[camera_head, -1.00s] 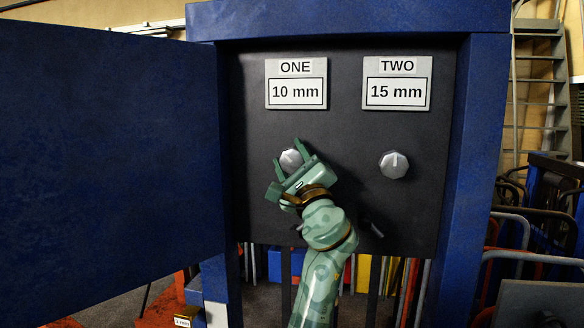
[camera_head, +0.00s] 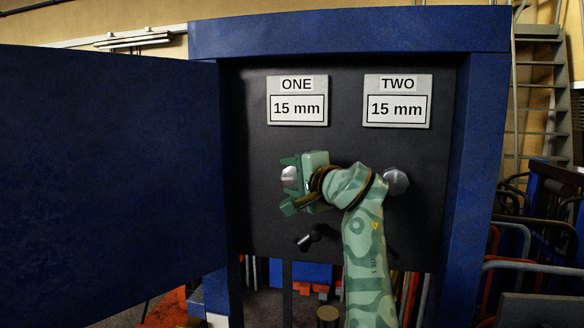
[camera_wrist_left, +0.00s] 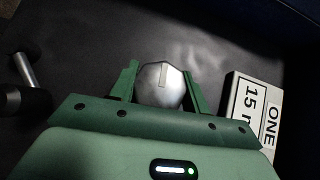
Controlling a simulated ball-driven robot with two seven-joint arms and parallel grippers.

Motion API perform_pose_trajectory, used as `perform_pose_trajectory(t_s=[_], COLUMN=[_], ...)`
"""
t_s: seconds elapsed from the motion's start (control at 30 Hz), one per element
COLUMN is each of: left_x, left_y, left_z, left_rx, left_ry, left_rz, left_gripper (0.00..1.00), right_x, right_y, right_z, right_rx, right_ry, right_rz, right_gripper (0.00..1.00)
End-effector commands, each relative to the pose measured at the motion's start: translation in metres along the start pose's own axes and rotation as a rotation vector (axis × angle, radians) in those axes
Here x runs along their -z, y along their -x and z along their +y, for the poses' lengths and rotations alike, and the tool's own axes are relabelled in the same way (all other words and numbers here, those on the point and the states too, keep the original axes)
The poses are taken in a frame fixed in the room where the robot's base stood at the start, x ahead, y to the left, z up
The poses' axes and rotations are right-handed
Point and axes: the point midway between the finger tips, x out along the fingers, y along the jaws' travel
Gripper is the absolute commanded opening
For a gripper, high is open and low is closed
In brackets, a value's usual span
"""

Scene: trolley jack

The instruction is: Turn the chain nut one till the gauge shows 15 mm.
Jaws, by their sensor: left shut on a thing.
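Chain nut one (camera_head: 289,175) is a silver faceted knob on the dark panel under gauge ONE (camera_head: 297,108), which reads 15 mm. My left gripper (camera_head: 288,184) is shut on this nut, with one finger above it and one below. In the left wrist view the nut (camera_wrist_left: 160,86) sits between the two green fingers, with a pale mark on its face. Gauge ONE (camera_wrist_left: 252,112) also shows there, partly cut off. My right gripper is not in view.
Gauge TWO (camera_head: 397,108) reads 15 mm. Nut two (camera_head: 397,180) is partly behind my arm. A small lever (camera_head: 309,238) sticks out below nut one. A blue door (camera_head: 110,180) stands open at left, and a blue frame (camera_head: 350,33) surrounds the panel.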

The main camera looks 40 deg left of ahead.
Motion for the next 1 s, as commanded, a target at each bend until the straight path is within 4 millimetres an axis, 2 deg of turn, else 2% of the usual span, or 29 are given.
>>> perform_pose_trajectory(t_s=[0.1, 0.33, 0.97, 1.0], left_x=[0.001, 0.000, 0.000, 0.000], left_y=[0.000, 0.000, 0.000, 0.000], left_z=[-0.002, 0.000, 0.003, 0.003], left_rx=[-0.056, -0.130, -0.165, -0.165], left_ry=[0.052, 0.126, 0.163, 0.163], left_rz=[0.001, 0.000, 0.000, 0.000], left_gripper=[0.24, 0.24, 0.24, 0.49], right_x=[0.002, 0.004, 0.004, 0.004], right_y=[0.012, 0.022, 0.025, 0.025], right_z=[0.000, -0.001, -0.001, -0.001], right_rx=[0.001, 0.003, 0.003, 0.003], right_ry=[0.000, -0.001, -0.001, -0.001], right_rz=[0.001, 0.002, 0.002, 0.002], right_gripper=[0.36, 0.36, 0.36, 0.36])
